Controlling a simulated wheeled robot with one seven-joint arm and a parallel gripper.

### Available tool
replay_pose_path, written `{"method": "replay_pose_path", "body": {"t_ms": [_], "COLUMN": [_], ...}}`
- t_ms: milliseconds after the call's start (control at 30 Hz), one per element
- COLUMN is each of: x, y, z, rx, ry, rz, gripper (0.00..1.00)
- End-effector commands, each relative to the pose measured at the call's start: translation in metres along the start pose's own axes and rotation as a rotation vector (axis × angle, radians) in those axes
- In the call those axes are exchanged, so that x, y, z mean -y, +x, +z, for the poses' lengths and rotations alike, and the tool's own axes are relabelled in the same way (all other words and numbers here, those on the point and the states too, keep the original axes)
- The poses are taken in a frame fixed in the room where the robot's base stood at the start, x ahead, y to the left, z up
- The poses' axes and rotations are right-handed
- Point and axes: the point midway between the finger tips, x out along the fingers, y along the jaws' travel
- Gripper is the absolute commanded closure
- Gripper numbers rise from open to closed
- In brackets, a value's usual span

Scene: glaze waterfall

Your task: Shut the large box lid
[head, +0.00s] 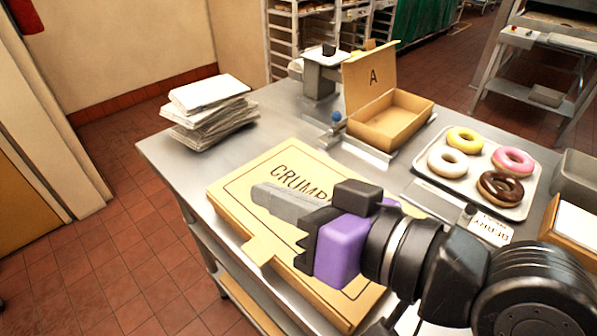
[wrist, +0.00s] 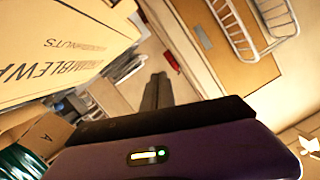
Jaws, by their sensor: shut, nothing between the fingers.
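The large cardboard box shows its tan lid (head: 250,175), printed with "CRUMB" and partly hidden behind my gripper, near the table's front edge. A tab (head: 262,249) sticks out from the lid's front edge. The lid looks nearly flat in the head view, but I cannot tell whether it is fully down. In the wrist view the printed lid (wrist: 60,50) fills the upper left, beside the fingers. My gripper (head: 268,198) is shut and empty, its fingertips in front of the lid's printed face. Its fingers also show in the wrist view (wrist: 157,90). Contact with the lid cannot be made out.
A small box (head: 392,122) with an upright lid marked "A" stands behind. A tray (head: 430,186) of several doughnuts is to the right. Stacked papers (head: 208,108) lie at the table's left back corner. Bare metal tabletop (head: 190,165) shows left of the large box.

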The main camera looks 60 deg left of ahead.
Motion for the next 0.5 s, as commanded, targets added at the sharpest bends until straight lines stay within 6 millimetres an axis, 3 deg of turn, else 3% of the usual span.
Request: {"method": "replay_pose_path", "body": {"t_ms": [33,200,500], "x": [-0.003,-0.004,-0.013], "y": [0.004,0.012,0.021], "z": [0.02,0.051,0.084], "rx": [0.0,0.0,0.0], "ry": [-0.04,-0.176,-0.29], "rz": [0.01,0.045,0.074], "gripper": [1.0,1.0,1.0]}}
